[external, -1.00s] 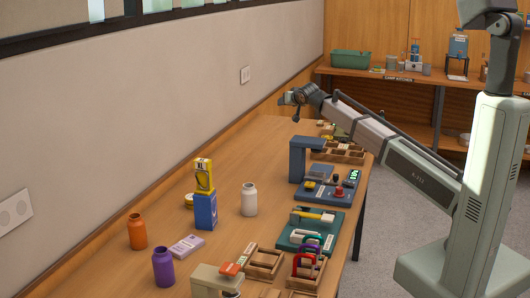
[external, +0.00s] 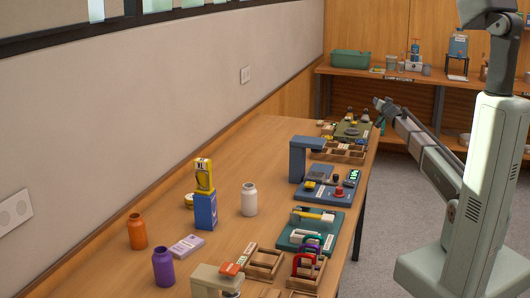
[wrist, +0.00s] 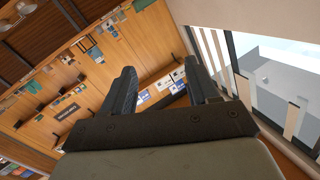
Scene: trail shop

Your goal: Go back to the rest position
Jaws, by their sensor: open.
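My gripper (external: 382,104) is past the far right end of the long wooden table (external: 222,148), raised near the table's edge, with the arm reaching back to my base at the right. In the wrist view my gripper (wrist: 160,92) shows two dark fingers spread apart with nothing between them. That view is tilted and looks toward a wood-panelled wall and a window, away from the table.
The table holds an orange bottle (external: 137,232), a purple bottle (external: 163,266), a white bottle (external: 249,199), a yellow and blue stack (external: 205,208) and several trays along its right edge. A back shelf (external: 400,74) holds a green bin (external: 351,63). Grey floor lies open right of the table.

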